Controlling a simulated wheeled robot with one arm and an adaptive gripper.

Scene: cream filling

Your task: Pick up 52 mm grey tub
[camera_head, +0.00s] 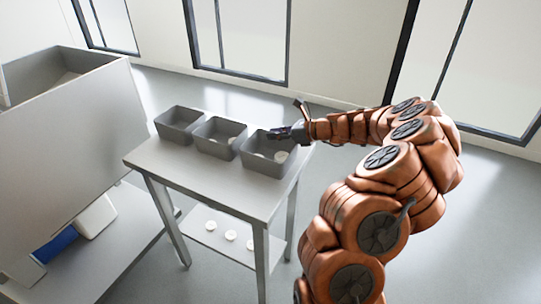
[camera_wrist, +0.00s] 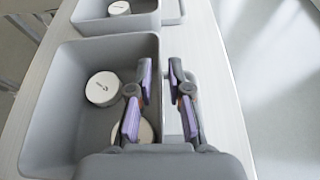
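Three open grey tubs stand in a row on the table: a left tub (camera_head: 172,133), a middle tub (camera_head: 208,150) and a right tub (camera_head: 260,165). Size marks are not visible, so I cannot tell which is the 52 mm one. My gripper (camera_head: 279,133) is at the right tub's far right rim. In the wrist view my gripper (camera_wrist: 161,88) is open, with its purple-padded fingers on either side of the near tub's (camera_wrist: 62,90) right wall. A gap shows between pads and wall. Contact at the lower fingers cannot be told.
White round containers lie in the near tub, one in clear view (camera_wrist: 103,88) and one partly behind a finger (camera_wrist: 146,131). Another tub (camera_wrist: 98,27) is just beyond. White discs (camera_head: 230,235) lie on the table's lower shelf. A large grey bin (camera_head: 75,100) stands left.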

